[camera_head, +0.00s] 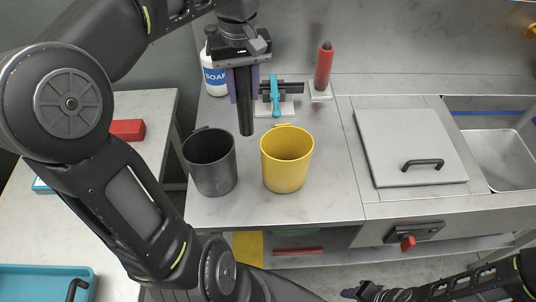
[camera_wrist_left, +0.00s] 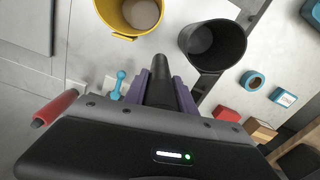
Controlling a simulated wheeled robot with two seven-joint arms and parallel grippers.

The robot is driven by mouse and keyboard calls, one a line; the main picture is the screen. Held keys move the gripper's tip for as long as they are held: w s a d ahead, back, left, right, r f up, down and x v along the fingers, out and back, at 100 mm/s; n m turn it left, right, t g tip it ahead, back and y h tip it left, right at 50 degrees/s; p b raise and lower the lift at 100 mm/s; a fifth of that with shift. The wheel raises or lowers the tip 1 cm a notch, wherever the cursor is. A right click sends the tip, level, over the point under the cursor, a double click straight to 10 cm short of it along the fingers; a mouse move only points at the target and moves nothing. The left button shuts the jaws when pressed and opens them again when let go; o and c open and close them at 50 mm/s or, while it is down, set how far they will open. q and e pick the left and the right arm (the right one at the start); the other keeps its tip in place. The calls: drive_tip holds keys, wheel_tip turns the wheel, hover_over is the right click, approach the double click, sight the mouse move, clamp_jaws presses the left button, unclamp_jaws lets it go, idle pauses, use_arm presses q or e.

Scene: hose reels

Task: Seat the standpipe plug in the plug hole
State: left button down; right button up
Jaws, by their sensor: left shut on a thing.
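My left gripper (camera_head: 243,84) is shut on a black standpipe plug (camera_head: 246,117), a dark tube that hangs upright below its purple fingers. The gripper and plug are above the grey counter, behind the dark mug (camera_head: 210,163) and the yellow mug (camera_head: 287,160). In the left wrist view the plug (camera_wrist_left: 160,68) stands out between the fingers (camera_wrist_left: 161,90). The sink basin (camera_head: 505,158) is at the far right, partly cut off; I cannot make out a plug hole in it. My right gripper (camera_head: 368,292) is low at the bottom edge, and its jaws are unclear.
A blue-handled fixture (camera_head: 275,92) and a red upright cylinder (camera_head: 324,66) stand behind the mugs. A soap bottle (camera_head: 214,75) is at the back left. A grey lid with a handle (camera_head: 408,147) lies between the mugs and the sink.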

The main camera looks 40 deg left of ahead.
sight(246, 122)
use_arm(q)
wheel_tip(246, 122, down, 5)
drive_tip(key=b, duration=0.3)
drive_tip(key=shift+f, duration=0.6)
drive_tip(key=shift+f, duration=1.9)
drive_tip(key=c, duration=1.5)
unclamp_jaws()
drive_tip(key=shift+f, duration=0.2)
drive_tip(key=o, duration=0.5)
drive_tip(key=shift+r, duration=0.1)
